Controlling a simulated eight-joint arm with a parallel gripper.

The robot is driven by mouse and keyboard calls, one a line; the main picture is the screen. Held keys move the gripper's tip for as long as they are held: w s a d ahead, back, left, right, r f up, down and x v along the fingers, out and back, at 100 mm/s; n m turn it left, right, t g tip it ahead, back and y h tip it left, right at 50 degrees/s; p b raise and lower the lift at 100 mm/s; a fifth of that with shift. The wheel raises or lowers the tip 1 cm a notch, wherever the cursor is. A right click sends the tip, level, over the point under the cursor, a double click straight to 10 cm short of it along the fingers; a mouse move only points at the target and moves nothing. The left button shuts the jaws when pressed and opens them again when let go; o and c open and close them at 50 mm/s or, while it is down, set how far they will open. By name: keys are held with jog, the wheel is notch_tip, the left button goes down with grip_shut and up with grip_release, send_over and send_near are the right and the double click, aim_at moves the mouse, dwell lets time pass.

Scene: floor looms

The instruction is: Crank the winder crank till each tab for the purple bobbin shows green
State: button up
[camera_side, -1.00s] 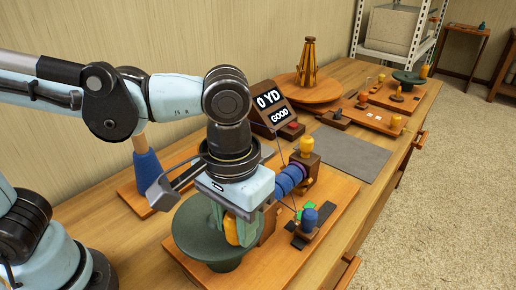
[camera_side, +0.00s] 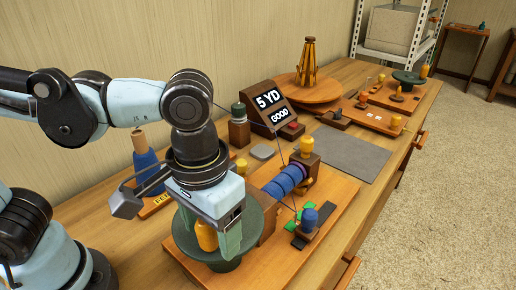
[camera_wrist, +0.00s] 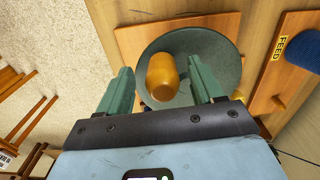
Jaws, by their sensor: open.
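The winder crank is a dark green round disc (camera_side: 252,238) with a yellow upright knob (camera_side: 206,236). In the wrist view the knob (camera_wrist: 162,80) stands on the disc (camera_wrist: 226,62) between my fingers. My gripper (camera_wrist: 160,74) is open, with a gap on each side of the knob. In the side view my gripper (camera_side: 208,232) is over the left part of the disc. The blue-purple bobbin (camera_side: 285,181) lies wound with thread behind the disc. Green patches (camera_side: 290,224) show near the blue knob (camera_side: 310,216).
A blue thread cone (camera_side: 147,168) stands left on a board marked "FEED" (camera_wrist: 281,47). A yellow-topped post (camera_side: 306,147) stands beside the bobbin. A grey mat (camera_side: 348,152) lies bare farther back. A round wooden turntable (camera_side: 305,90) stands beyond the display.

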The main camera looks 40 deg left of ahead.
jog(key=shift+r, duration=3.5)
notch_tip(320, 180, up, 12)
jog(key=w+a+f+t, duration=0.3)
jog(key=w+a+f, duration=0.1)
jog(key=a+f, duration=0.5)
jog(key=w+a+f+t, duration=0.4)
jog(key=w+a+f, duration=0.1)
jog(key=a+f, duration=0.4)
notch_tip(320, 180, down, 2)
jog(key=shift+a+f, duration=0.1)
jog(key=shift+a, duration=0.15)
